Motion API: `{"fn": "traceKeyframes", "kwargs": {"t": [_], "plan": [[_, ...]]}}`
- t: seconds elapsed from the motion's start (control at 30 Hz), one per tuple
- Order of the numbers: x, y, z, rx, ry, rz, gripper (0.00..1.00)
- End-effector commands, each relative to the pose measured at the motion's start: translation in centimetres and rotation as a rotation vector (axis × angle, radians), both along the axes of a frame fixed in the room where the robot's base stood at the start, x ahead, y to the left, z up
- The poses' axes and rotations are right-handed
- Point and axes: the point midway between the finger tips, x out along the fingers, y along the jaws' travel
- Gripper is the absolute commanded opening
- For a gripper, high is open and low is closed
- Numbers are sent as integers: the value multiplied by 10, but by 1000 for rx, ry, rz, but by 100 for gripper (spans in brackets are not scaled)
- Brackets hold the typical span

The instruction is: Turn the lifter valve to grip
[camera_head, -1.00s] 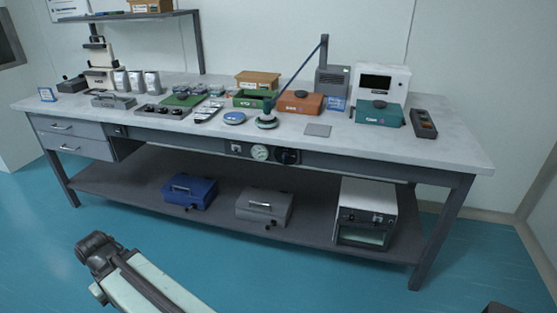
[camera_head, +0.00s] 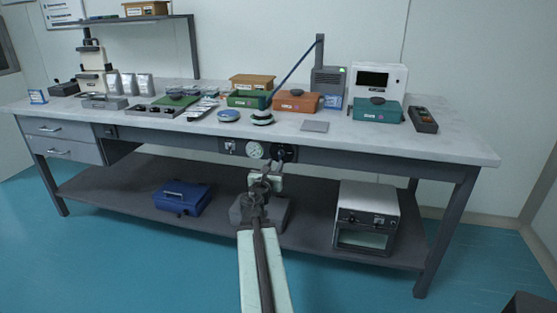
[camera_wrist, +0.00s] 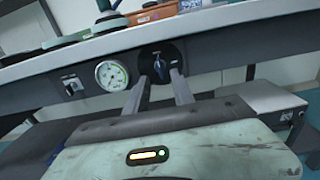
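In the head view the valve (camera_head: 285,153) is partly covered by my arm's end. The handle stands roughly upright. I cannot tell whether the fingers touch it. In the head view my gripper (camera_head: 278,162) is just below and in front of the panel. The lifter's round green pad (camera_head: 262,118) lies on the tabletop with a blue hose rising from it.
A pressure gauge (camera_wrist: 111,75) and a small switch (camera_wrist: 71,84) sit left of the valve. The tabletop (camera_head: 370,140) juts above the panel. A grey case (camera_head: 277,212), blue case (camera_head: 183,197) and white oven (camera_head: 366,218) stand on the lower shelf.

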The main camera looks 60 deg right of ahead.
Motion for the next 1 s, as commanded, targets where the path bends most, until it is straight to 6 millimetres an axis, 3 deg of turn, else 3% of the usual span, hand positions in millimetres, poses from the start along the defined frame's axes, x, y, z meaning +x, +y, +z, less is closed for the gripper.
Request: {"fn": "traceKeyframes", "kwargs": {"t": [0.4,0.7,0.73,0.83,1.0], "plan": [[22,-64,0,2,-4,-1,29],[24,-71,0,3,-5,1,29],[24,-71,0,3,-5,1,27],[24,-71,0,3,-5,1,0],[24,-70,0,3,-5,1,0]]}}
